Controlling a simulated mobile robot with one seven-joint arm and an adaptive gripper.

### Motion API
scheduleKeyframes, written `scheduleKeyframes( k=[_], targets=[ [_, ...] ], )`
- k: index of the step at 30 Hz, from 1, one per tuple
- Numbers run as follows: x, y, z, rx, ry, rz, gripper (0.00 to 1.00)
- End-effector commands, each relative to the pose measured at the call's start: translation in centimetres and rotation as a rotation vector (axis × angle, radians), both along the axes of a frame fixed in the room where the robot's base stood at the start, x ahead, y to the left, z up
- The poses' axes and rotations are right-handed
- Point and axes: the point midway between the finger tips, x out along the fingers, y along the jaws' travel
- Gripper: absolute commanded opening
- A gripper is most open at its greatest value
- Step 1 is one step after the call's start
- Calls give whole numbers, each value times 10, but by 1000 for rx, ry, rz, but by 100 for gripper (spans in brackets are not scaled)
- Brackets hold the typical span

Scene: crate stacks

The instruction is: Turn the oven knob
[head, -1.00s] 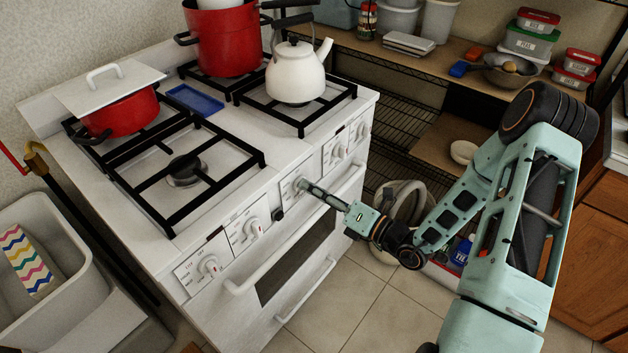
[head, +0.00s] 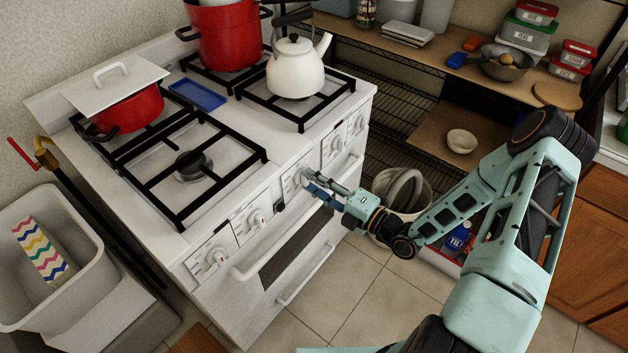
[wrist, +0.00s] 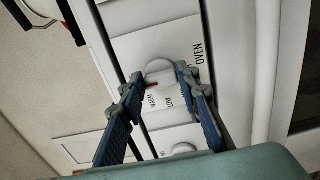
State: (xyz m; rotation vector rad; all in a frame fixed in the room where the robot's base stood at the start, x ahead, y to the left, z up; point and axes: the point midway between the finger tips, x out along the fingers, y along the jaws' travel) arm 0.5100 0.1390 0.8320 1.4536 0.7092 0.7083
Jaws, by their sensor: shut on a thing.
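The white oven knob (wrist: 158,69) shows in the wrist view between my fingertips, on the white panel marked OVEN. A small red mark shows near its lower edge. My gripper (wrist: 159,77) has one blue-grey finger on each side of the knob and is shut on it. In the head view my gripper (head: 307,180) is at the middle of the stove's (head: 236,282) front control panel, and the fingers mostly hide the knob there.
Other stove knobs (head: 257,217) sit to both sides along the panel. The oven door handle (head: 262,262) runs just below my gripper. A white kettle (head: 295,72) and red pots (head: 228,38) stand on the burners. A wire shelf (head: 395,95) is at the right.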

Motion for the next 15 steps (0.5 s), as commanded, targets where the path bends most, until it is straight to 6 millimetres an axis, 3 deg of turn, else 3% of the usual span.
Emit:
scheduleKeyframes(
  k=[14,15],
  targets=[
    [-1,0,-1,10,15,1,6],
    [-1,0,-1,10,14,1,32]
  ],
)
